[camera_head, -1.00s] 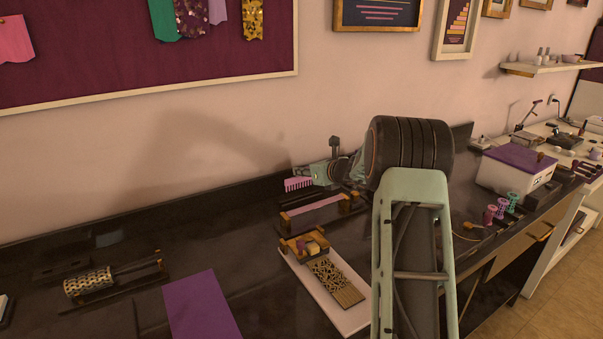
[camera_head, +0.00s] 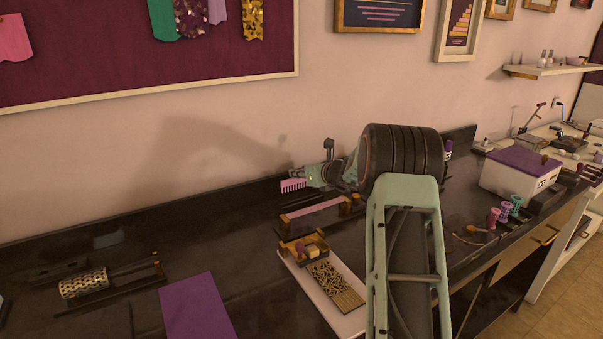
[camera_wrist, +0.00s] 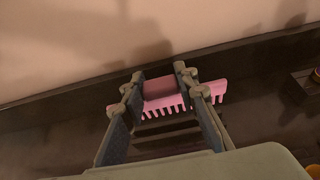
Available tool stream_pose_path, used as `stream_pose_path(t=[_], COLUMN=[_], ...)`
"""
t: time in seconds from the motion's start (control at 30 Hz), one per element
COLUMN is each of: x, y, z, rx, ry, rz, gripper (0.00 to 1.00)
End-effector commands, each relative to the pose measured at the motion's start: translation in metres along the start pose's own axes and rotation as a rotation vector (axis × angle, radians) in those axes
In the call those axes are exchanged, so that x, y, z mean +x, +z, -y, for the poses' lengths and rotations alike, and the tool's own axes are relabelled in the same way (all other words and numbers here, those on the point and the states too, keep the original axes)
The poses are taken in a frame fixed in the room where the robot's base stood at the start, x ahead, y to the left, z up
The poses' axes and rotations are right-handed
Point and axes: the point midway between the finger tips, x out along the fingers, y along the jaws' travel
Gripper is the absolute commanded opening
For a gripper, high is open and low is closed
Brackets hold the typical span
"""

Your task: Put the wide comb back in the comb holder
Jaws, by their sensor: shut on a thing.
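The pink wide comb (camera_head: 294,186) is held level with its teeth pointing down, near the back wall; it also shows in the wrist view (camera_wrist: 208,91). My gripper (camera_wrist: 160,90) is shut on the comb's back, one finger on each side. A low rack with wooden ends and a pale lilac bar (camera_head: 318,208) stands on the counter below and to the right of the comb; it looks like the comb holder. The comb is above the counter and apart from this rack. In the wrist view, dark slats (camera_wrist: 165,128) show beneath the comb.
A purple mat (camera_head: 200,305) and a patterned roller on a stand (camera_head: 85,284) are at left. A white box with purple lid (camera_head: 515,180) stands at right. The back wall is close behind.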

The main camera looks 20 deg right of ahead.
Motion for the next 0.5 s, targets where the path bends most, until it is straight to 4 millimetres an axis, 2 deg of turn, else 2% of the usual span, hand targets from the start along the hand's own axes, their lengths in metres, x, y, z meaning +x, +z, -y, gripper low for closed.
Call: stream_pose_path(t=[0.03,0.37,0.4,0.5], x=[0.004,0.016,0.014,0.013], y=[-0.009,-0.04,-0.033,-0.032], z=[0.0,0.0,0.0,0.0], rx=[0.0,0.0,-0.001,-0.001], ry=[0.0,0.0,0.0,0.0], rz=[0.0,0.0,0.001,0.0], gripper=[0.11,0.11,0.11,0.11])
